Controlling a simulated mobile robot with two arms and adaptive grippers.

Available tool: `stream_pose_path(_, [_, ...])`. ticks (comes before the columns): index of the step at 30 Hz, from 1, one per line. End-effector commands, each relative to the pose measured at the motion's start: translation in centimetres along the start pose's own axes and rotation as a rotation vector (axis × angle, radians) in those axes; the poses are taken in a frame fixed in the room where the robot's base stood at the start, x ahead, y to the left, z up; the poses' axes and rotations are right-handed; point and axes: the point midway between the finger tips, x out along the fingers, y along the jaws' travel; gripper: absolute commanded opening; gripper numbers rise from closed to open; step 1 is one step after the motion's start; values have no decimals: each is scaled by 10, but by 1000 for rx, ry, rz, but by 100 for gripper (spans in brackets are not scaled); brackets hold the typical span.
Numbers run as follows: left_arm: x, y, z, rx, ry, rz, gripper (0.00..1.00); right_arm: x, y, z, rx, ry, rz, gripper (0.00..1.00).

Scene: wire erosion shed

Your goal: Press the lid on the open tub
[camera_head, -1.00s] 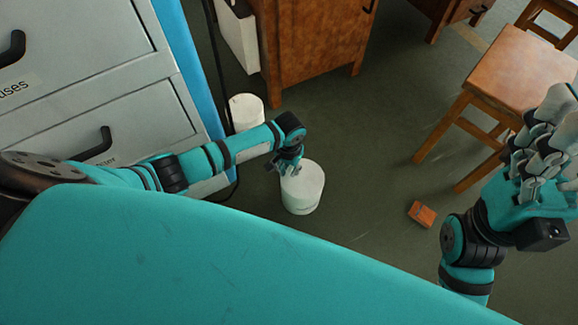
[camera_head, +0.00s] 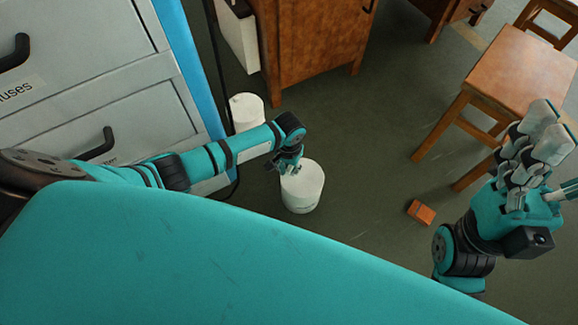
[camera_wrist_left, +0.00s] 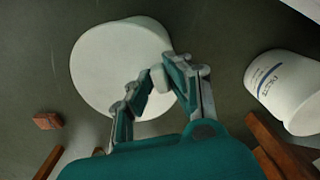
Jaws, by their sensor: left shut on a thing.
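The white tub (camera_head: 302,203) stands upright on the floor, in the middle of the head view. The round white lid (camera_head: 308,175) lies over its top; I cannot tell whether it is fully seated.
Another white tub (camera_head: 246,110) with printing on its side stands by the grey drawer cabinet (camera_head: 95,105). An orange-brown block (camera_head: 421,212) lies on the floor to the right. A wooden cabinet (camera_head: 312,45) and wooden stool (camera_head: 520,75) stand behind. Floor between is clear.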

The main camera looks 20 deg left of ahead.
Motion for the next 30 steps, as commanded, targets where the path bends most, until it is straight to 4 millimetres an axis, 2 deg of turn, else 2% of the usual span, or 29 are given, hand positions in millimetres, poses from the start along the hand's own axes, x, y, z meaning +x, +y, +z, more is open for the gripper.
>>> stream_pose_path(3, [0, 0, 0, 0, 0, 0, 0, 0, 0, 1, 0, -2, -3, 79])
stream_pose_path(4, [0, 0, 0, 0, 0, 0, 19, 0, 0, 1, 0, -2, -3, 79])
stream_pose_path(9, [0, 0, 0, 0, 0, 0, 42, 2, 0, 0, 0, 5, -5, 79])
stream_pose_path(15, [0, 0, 0, 0, 0, 0, 43, 4, 0, 0, -1, 15, -8, 79])
stream_pose_path(21, [0, 0, 0, 0, 0, 0, 66, 4, 0, 0, -1, 15, -8, 79])
stream_pose_path(30, [-4, 0, 0, 0, 0, 0, 66, 4, 1, -1, -2, 1, 5, 79])
